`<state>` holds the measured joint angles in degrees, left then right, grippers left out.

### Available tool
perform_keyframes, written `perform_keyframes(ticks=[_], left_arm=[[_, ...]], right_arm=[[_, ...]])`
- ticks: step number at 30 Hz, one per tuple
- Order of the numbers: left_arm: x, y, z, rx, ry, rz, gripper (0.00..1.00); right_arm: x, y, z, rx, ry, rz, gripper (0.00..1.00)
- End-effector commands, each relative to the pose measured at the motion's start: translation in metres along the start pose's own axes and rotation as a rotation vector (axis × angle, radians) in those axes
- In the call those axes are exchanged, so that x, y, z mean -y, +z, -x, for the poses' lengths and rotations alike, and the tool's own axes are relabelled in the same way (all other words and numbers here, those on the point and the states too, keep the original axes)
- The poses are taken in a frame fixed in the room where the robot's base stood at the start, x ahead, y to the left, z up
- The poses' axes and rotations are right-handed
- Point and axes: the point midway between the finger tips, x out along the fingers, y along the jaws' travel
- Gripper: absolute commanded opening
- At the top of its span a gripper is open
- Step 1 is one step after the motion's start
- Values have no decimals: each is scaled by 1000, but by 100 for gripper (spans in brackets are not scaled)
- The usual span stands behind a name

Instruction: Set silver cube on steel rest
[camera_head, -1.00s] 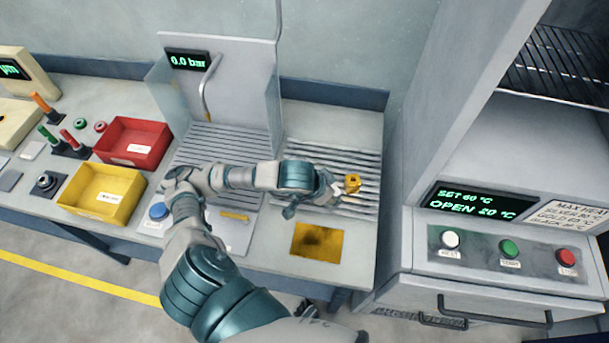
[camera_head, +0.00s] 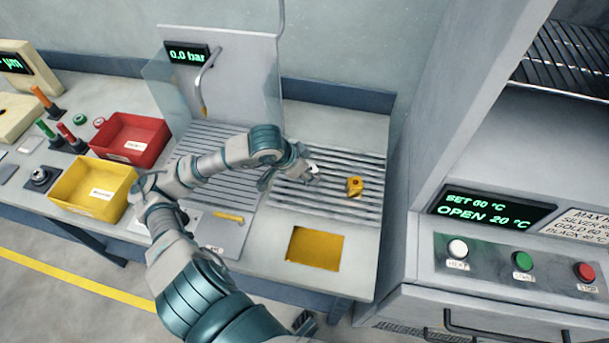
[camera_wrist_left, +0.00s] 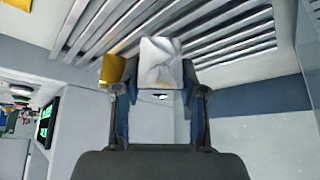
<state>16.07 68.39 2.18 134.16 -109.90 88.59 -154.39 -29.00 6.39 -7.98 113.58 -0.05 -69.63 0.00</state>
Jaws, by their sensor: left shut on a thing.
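The silver cube (camera_wrist_left: 161,62) is held between the two fingers of my left gripper (camera_wrist_left: 160,92) in the left wrist view. In the head view the left gripper (camera_head: 307,168) is over the left part of a slatted steel rest (camera_head: 330,208), and the cube (camera_head: 314,169) shows as a small pale patch at its fingertips. I cannot tell whether the cube touches the slats. A gold cube (camera_head: 354,186) sits on the right part of the rest, apart from my gripper; it also shows in the wrist view (camera_wrist_left: 112,70).
A spray booth with a tap (camera_head: 207,85) stands left of the rest. Yellow (camera_head: 95,190) and red (camera_head: 131,138) bins are farther left. An oven with a button panel (camera_head: 518,262) stands at the right. Slats around the gold cube are bare.

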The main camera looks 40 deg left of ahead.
Motion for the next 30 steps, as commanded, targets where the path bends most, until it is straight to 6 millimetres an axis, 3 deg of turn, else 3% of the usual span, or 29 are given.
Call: perform_keyframes(ticks=[5,12,19,20,22,30], left_arm=[[18,4,-4,-1,6,5,0],[17,19,-31,-1,7,5,0],[15,20,-32,1,2,1,0],[14,20,-32,4,2,1,49],[14,20,-32,3,2,1,66],[17,21,-33,1,4,3,66]], right_arm=[[3,0,0,0,-4,0,0],[3,-1,1,1,-4,-1,0],[4,-2,2,-3,-6,-2,0],[4,-2,2,-3,-6,-2,0],[4,-2,2,-3,-6,-2,0],[1,-2,2,-3,-3,-1,0]])
